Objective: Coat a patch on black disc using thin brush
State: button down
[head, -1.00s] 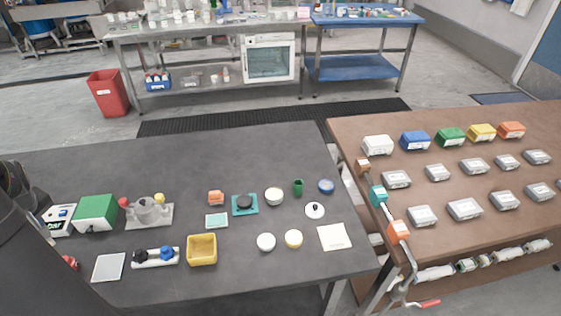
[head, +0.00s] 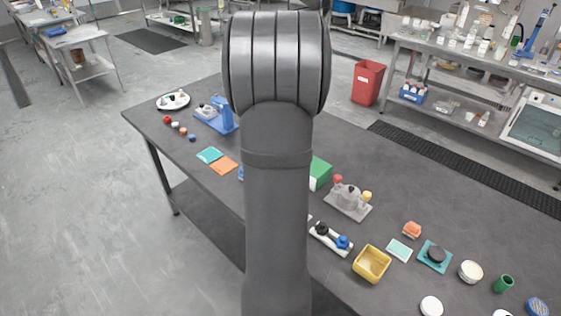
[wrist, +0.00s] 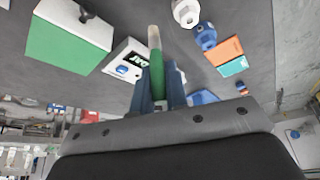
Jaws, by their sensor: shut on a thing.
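The black disc (head: 437,253) lies on a teal square plate (head: 428,263) at the lower right of the head view. My gripper (wrist: 162,92) shows in the wrist view, its two blue fingers shut on a slim tool (wrist: 155,45) with a green part and a pale beige end. It appears to be the thin brush, but bristles cannot be made out. The tool is held clear of the table. The disc is not seen in the wrist view. My arm fills the middle of the head view and hides my gripper there.
A green box (wrist: 68,42) and a white device with a display (wrist: 126,62) lie left of the tool in the wrist view. In the head view, a yellow bin (head: 371,264) and a grey fixture (head: 348,200) stand near the disc. The table's back right is clear.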

jog(key=s+d+r+m+g+h, duration=0.1)
jog(key=d+m, duration=0.2)
jog(key=d, duration=0.7)
jog(key=s+d+r+m+g+h, duration=0.1)
jog(key=d+m+h, duration=0.1)
jog(key=d, duration=0.7)
jog(key=s+d+n+g, duration=0.1)
jog(key=s+d+n, duration=0.1)
jog(key=s+d, duration=0.65)
jog(key=s+d+n+g, duration=0.1)
jog(key=s+d, duration=0.5)
jog(key=d, duration=0.6)
jog(key=s+d+f+n+g+h, duration=0.1)
jog(key=s+d, duration=0.4)
jog(key=s, duration=0.3)
jog(key=s+d+n+h, duration=0.1)
jog(key=s+d+n, duration=0.1)
jog(key=s+d, duration=0.45)
jog(key=shift+s+a+f, duration=0.15)
jog(key=shift+a+f, duration=0.1)
jog(key=shift+f, duration=0.75)
jog(key=shift+s+a+f, duration=0.2)
jog(key=shift+f, duration=0.8)
jog(key=shift+s+a+f, duration=0.15)
jog(key=shift+a+f, duration=0.1)
jog(key=shift+f, duration=0.75)
jog(key=shift+f, duration=0.6)
notch_tip(320, 180, up, 7)
